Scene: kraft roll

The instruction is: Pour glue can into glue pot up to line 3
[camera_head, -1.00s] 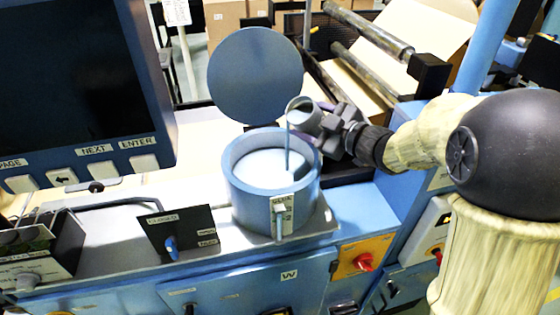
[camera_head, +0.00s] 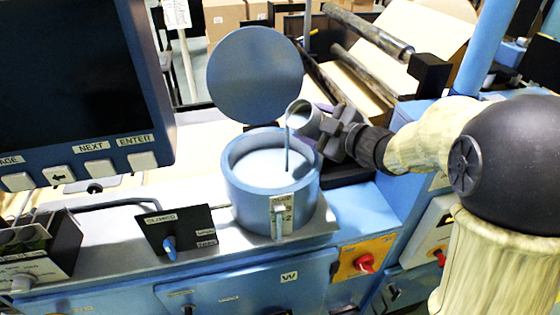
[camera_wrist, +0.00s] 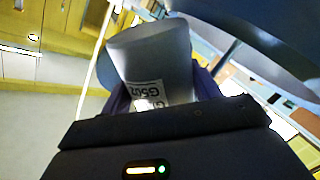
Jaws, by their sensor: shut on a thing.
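The glue pot (camera_head: 250,198) is a blue, open, round vessel on the machine's ledge, with pale glue (camera_head: 268,168) inside. A small gauge plate (camera_head: 281,214) on its front shows a 2; I cannot make out line 3. My gripper (camera_head: 322,128) is shut on the grey glue can (camera_head: 303,116) and holds it tilted over the pot's right rim, mouth to the left. A thin grey stream (camera_head: 287,152) runs from the can's lip down to the glue. In the wrist view, the can (camera_wrist: 152,55) with its white label sits between the purple fingers of my gripper (camera_wrist: 163,92).
The round blue lid (camera_head: 254,75) stands raised behind the pot. A control screen (camera_head: 75,75) is at the left. Rollers with kraft paper (camera_head: 415,40) lie behind my arm.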

